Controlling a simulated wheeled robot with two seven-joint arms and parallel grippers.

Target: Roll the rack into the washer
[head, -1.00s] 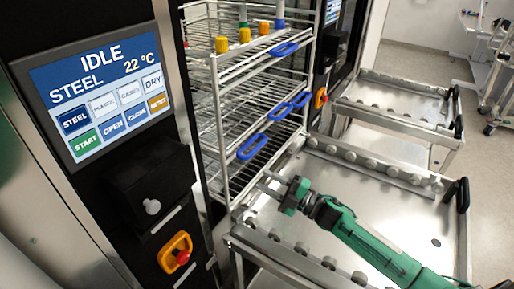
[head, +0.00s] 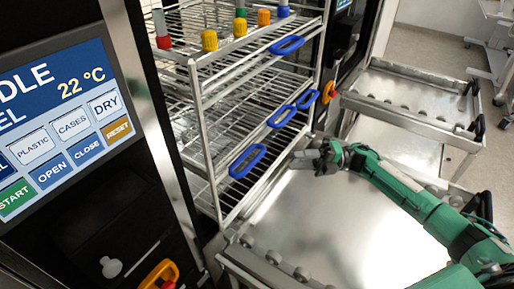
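The rack (head: 207,144) is a wire frame with several shelves, upright in the opening of the washer (head: 153,110). Its front posts are near the trolley's end; how deep it sits I cannot tell. Blue oval rings (head: 248,161) show along its front shelf edges. Coloured-capped pieces (head: 209,41) stand on an upper shelf. My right gripper (head: 305,158) is over the trolley bed, to the right of the rack's lower part and apparently apart from it. It holds nothing visible; its finger gap is too small to judge. My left gripper is out of view.
A steel trolley (head: 340,225) with rollers along its sides stands before the washer, its bed empty. A second trolley (head: 415,100) stands beyond it. The control panel (head: 65,115) is close on the left, above a red emergency button.

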